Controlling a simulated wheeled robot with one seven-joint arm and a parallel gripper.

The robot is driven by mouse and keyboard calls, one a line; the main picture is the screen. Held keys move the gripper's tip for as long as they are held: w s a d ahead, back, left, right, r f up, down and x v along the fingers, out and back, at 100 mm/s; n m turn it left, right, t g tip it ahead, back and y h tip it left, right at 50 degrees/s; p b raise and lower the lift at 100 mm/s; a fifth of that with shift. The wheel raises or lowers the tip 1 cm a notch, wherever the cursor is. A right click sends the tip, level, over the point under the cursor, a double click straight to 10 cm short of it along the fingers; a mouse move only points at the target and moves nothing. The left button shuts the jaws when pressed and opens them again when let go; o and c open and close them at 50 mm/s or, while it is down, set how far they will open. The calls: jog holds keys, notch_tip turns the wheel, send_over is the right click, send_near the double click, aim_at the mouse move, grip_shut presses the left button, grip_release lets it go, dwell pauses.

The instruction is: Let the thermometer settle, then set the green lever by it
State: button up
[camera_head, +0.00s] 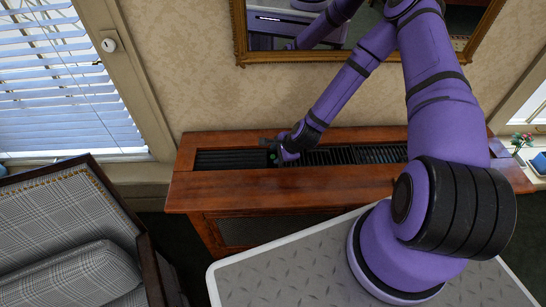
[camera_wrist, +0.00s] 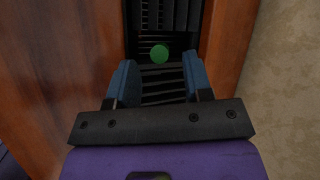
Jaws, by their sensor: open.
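The green lever shows as a round green knob (camera_wrist: 159,54) in the wrist view, set against the dark slats of a grille. It lies just beyond and between the two blue fingertips of my gripper (camera_wrist: 158,68), with no clear contact on either side. My gripper is open and empty. In the head view my gripper (camera_head: 274,151) is low over the cabinet's top grille, and a small green spot of the knob (camera_head: 272,157) shows beside it. The lever's stem is hidden. I cannot make out a thermometer or its reading in either view.
The grille (camera_head: 375,154) is set in the top of a reddish wooden cabinet (camera_head: 300,181) against the wall. A gold-framed mirror (camera_head: 330,57) hangs above. A plaid armchair (camera_head: 65,225) stands at the left, below a window with blinds (camera_head: 60,85). Flowers (camera_head: 520,140) are at the far right.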

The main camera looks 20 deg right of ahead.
aim_at(274, 156)
jog(key=shift+x, duration=2)
grip_shut()
